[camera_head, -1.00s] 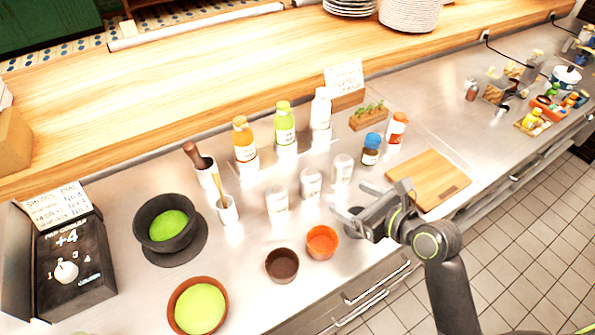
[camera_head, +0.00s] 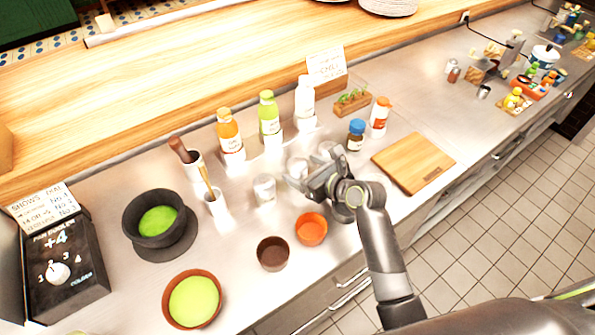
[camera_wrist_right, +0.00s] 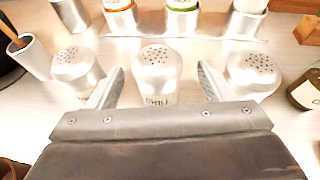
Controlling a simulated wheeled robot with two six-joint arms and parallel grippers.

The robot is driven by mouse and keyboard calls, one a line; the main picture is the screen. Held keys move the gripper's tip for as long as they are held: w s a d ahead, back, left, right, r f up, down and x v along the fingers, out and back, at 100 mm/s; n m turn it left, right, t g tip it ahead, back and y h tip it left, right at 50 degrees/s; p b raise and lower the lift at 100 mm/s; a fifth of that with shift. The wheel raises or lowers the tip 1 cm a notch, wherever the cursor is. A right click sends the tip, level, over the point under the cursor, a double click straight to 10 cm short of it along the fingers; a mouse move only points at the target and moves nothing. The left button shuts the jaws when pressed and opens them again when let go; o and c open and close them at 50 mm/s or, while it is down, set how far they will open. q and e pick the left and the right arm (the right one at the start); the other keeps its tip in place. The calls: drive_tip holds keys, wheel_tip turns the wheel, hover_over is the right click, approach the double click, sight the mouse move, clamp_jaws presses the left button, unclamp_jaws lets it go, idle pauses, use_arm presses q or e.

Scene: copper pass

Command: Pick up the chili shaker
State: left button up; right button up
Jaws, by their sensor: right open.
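The chili shaker (camera_wrist_right: 157,68) is a white shaker with a perforated domed top, and part of its "CHILI" label shows. In the right wrist view it stands upright between the two fingers of my right gripper (camera_wrist_right: 160,83), with a gap on each side. In the head view the chili shaker (camera_head: 297,167) is the middle one of three and partly hidden by my right gripper (camera_head: 306,172). The right gripper is open and empty. My left gripper is not in view.
Similar shakers stand close on the left (camera_wrist_right: 77,68) and right (camera_wrist_right: 254,72). Behind are an orange bottle (camera_head: 230,137), a green bottle (camera_head: 269,118) and a white bottle (camera_head: 305,103). A brown cup (camera_head: 272,254) and an orange cup (camera_head: 311,229) stand in front. A cutting board (camera_head: 413,163) lies right.

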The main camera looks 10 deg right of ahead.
drive_tip(key=shift+f+x, duration=0.15)
drive_tip(key=shift+x, duration=1.15)
drive_tip(key=shift+f+x, duration=0.2)
drive_tip(key=shift+x, duration=1.05)
drive_tip(key=shift+s, duration=0.2)
drive_tip(key=c, duration=1.1)
